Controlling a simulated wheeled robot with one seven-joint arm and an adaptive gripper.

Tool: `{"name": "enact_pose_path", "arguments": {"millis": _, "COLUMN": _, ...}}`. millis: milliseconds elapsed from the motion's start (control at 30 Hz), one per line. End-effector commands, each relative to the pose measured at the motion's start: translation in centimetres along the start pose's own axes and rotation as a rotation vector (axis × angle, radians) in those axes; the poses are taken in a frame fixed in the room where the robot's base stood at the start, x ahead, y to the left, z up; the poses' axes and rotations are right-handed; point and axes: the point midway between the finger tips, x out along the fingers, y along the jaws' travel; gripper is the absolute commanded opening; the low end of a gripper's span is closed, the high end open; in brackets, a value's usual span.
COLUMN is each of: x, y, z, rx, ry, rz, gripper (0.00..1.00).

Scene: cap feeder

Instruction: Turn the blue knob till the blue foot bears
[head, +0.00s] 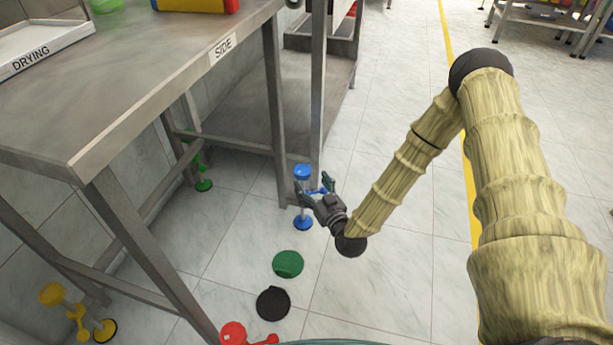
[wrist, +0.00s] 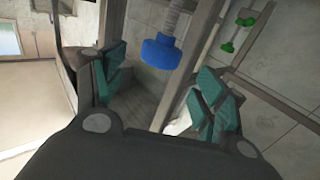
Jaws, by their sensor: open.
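Whether the foot presses on the floor cannot be told. My gripper (head: 314,189) is beside the blue piece, its fingers open. In the wrist view a blue faceted cylinder on a threaded stem, which looks like the knob (wrist: 162,52), shows in the gap between the teal fingers of my gripper (wrist: 163,75). No contact is visible. My gripper partly hides the part between knob and foot.
A metal table (head: 130,90) stands at left, its legs close to my gripper. A green disc (head: 288,264) and a black disc (head: 273,303) lie on the floor. Yellow (head: 77,315), red (head: 233,333) and green (head: 204,184) pieces stand nearby.

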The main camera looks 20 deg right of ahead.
Motion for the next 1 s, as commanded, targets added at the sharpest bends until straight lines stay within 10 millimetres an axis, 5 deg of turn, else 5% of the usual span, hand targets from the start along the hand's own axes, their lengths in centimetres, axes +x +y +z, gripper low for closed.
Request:
{"name": "enact_pose_path", "arguments": {"millis": 333, "x": -4.4, "y": 0.0, "z": 0.0, "rx": -0.001, "ry": 0.000, "rz": 0.001, "gripper": 0.72}}
{"name": "enact_pose_path", "arguments": {"millis": 1000, "x": -4.9, "y": 0.0, "z": 0.0, "rx": 0.000, "ry": 0.000, "rz": 0.000, "gripper": 0.72}}
